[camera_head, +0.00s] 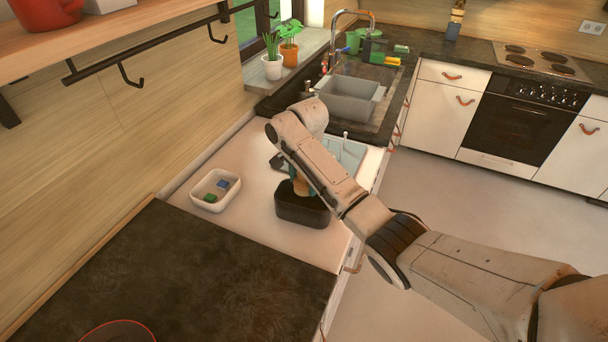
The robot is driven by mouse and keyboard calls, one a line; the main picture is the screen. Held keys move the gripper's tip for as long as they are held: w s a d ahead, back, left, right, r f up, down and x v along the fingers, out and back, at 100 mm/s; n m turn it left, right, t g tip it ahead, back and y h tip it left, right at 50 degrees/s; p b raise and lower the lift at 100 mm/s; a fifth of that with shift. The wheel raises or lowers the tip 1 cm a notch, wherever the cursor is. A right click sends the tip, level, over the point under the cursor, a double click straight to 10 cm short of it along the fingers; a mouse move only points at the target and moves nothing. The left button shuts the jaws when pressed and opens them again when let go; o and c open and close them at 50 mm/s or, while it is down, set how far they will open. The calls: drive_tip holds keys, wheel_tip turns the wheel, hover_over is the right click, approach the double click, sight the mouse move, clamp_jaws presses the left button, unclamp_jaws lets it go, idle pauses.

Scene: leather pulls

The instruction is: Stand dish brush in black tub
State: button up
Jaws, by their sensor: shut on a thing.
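The black tub (302,208) stands on the white counter, its open top partly covered by my arm. My gripper (284,164) is mostly hidden behind my forearm; only a dark part of it shows above and behind the tub. A small teal and tan thing (299,186), which looks like part of the dish brush, shows below my forearm at the tub's mouth. It appears roughly upright and held by my gripper. The jaws' grip on it is hidden, and I cannot tell whether its lower end touches the tub's floor.
A white dish (213,204) with a blue and a green block is left of the tub. A light blue tray (352,152) lies behind my arm. A grey basin (350,98) and potted plants (272,66) are farther back. The dark worktop (230,275) in front is mostly clear.

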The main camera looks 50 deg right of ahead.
drive_tip(key=shift+f+b, duration=1.6)
drive_tip(key=shift+f, duration=1.9)
drive_tip(key=o, duration=1.2)
drive_tip(key=shift+c, duration=0.2)
drive_tip(key=r, duration=1)
drive_tip(key=shift+s+r+b, duration=0.3)
drive_tip(key=shift+r, duration=0.1)
drive_tip(key=shift+s+f, duration=0.1)
